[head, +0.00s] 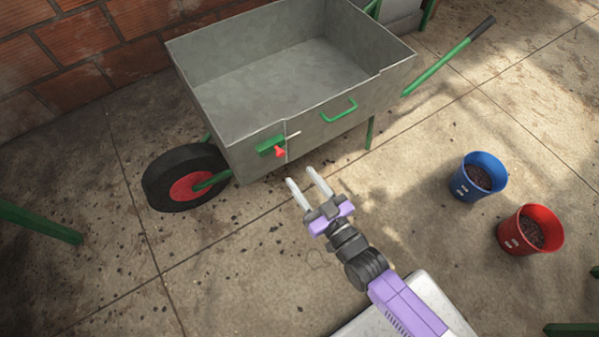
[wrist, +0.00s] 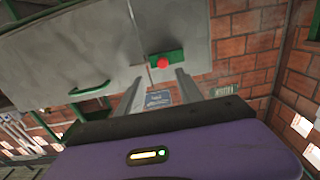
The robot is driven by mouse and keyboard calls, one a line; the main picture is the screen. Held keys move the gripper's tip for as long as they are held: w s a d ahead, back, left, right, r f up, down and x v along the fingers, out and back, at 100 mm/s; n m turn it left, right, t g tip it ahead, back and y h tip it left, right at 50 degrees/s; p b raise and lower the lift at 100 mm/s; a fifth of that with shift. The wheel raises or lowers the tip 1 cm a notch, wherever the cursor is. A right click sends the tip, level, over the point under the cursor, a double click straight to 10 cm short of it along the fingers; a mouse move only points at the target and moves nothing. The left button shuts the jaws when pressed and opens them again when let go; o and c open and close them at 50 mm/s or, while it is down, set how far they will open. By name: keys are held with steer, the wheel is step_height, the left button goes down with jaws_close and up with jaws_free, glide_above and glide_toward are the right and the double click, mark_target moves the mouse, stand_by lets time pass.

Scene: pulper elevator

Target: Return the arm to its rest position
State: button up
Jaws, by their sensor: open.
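My gripper (head: 309,182) is open and empty in the head view. Its two pale fingers point toward the front of the grey wheelbarrow (head: 225,128). The fingers appear short of the barrow's wall, near a green latch plate (head: 268,146) with a red knob (head: 280,152). My arm reaches up from the lower right. In the wrist view my open gripper (wrist: 156,92) shows below the red knob (wrist: 163,62), with nothing between the fingers. A green handle (head: 339,111) is on the barrow's front wall, right of the latch. The barrow's tray looks empty.
A blue bucket (head: 478,177) and a red bucket (head: 530,230), both with dark contents, stand on the floor at right. The barrow's black wheel (head: 160,184) is at left. A brick wall (head: 75,50) is behind. Green bars show at left and lower right. Open concrete floor lies between.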

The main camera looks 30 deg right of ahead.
stand_by(0.5)
steer(key=s+r+g, duration=0.2)
steer(key=s+r, duration=0.6)
steer(key=s, duration=0.4)
steer(key=s+r+g, duration=0.1)
steer(key=s+r, duration=0.7)
steer(key=s, duration=0.5)
step_height(320, 180, up, 23)
steer(key=p, duration=2.2)
steer(key=shift+s+a+f+p, duration=0.15)
steer(key=shift+f+p, duration=0.05)
steer(key=shift+p, duration=0.15)
